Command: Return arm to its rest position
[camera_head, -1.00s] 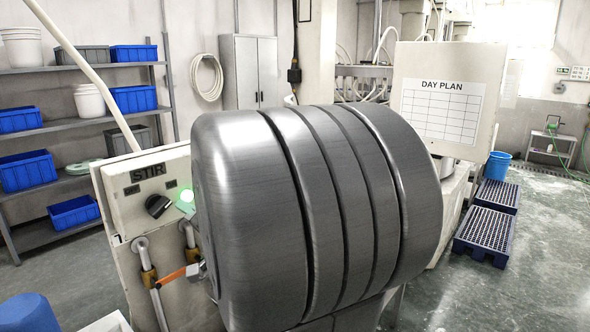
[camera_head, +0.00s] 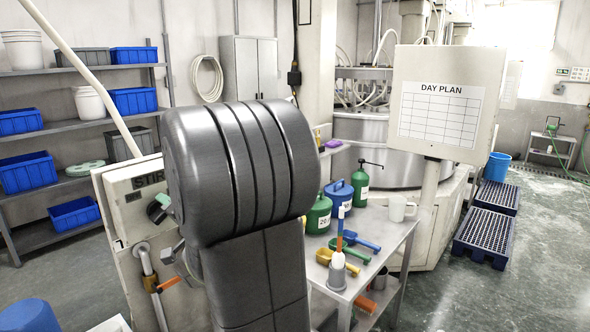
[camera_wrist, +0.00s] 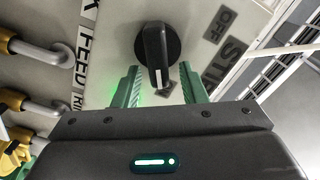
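My gripper (camera_wrist: 158,86) is open in the wrist view, its two green ribbed fingers apart. A black rotary knob (camera_wrist: 156,50) with a pale pointer line shows ahead of the fingers, its lower end between them in the picture with a gap on each side. I see no contact. In the head view my dark grey arm covers the middle left and hides most of the gripper and part of the control panel (camera_head: 118,205). The panel's STIR label is partly hidden. My arm is still reaching toward the panel.
A side table (camera_head: 385,250) carries green bottles (camera_head: 319,217), a blue-lidded container (camera_head: 338,194), scoops and a brush, just right of my arm. The DAY PLAN board (camera_head: 445,110) stands behind it. Shelves (camera_head: 60,132) with blue bins are at left. Floor at right is open beside blue pallets (camera_head: 484,238).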

